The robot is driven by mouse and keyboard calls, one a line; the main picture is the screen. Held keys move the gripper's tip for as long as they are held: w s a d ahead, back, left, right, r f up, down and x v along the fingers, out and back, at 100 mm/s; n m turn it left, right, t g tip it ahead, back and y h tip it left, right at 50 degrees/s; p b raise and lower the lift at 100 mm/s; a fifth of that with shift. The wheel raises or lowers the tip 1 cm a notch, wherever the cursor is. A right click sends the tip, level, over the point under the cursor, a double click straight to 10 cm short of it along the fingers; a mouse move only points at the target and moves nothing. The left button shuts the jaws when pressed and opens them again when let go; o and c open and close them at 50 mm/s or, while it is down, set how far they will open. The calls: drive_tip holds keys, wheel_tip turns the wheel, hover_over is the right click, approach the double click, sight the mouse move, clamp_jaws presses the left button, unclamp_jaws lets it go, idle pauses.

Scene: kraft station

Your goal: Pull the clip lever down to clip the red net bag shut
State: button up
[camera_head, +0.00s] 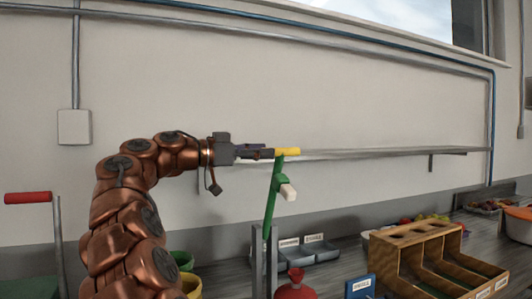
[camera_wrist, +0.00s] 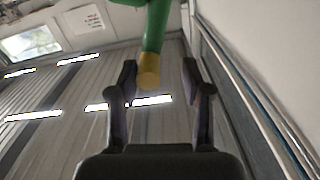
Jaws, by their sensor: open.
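The clip lever (camera_head: 270,205) is a green arm raised steeply above grey metal uprights, with a white block partway up. Its yellow end (camera_head: 288,151) is at the top, and shows in the wrist view (camera_wrist: 149,70) between my two fingers, nearer the left one. My gripper (camera_head: 270,153) is open, pointing right at the height of the yellow end; the fingers are not closed on it. It also shows in the wrist view (camera_wrist: 160,78). The red net bag (camera_head: 296,290) stands below at the foot of the uprights, its lower part cut off by the frame.
A wooden divided rack (camera_head: 430,250) and a blue label card (camera_head: 360,287) stand right of the bag. Grey labelled bins (camera_head: 318,250) are behind. Green and yellow tubs (camera_head: 183,260) are at left. A wall shelf (camera_head: 390,153) runs behind the lever. The air around the lever is clear.

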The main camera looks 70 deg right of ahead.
drive_tip(key=v, duration=0.6)
idle(0.7)
drive_tip(key=shift+w+a, duration=0.1)
drive_tip(key=shift+a, duration=0.05)
idle(0.6)
drive_tip(key=w+a+f+n+t+y+p, duration=0.25)
drive_tip(key=a+f+n+t, duration=0.35)
drive_tip(key=a+f+n, duration=0.6)
drive_tip(key=w+a+f+n+t+y+p, duration=0.1)
drive_tip(key=a+f+n+t+y+p, duration=0.35)
drive_tip(key=a+f, duration=0.75)
drive_tip(key=s+a+f+n+y, duration=0.2)
drive_tip(key=s+a+f+n, duration=0.2)
drive_tip(key=a, duration=0.7)
drive_tip(key=s+a+f+n+t+y+p, duration=0.1)
drive_tip(key=s+a+f+n+y, duration=0.2)
drive_tip(key=s+a+f+n, duration=0.2)
drive_tip(key=a+f+n, duration=0.3)
drive_tip(key=a+f, duration=0.3)
drive_tip(key=shift+s+a+f+n, duration=0.2)
drive_tip(key=shift+a+f+n, duration=0.05)
drive_tip(key=shift+f+n, duration=0.15)
drive_tip(key=shift+c, duration=0.4)
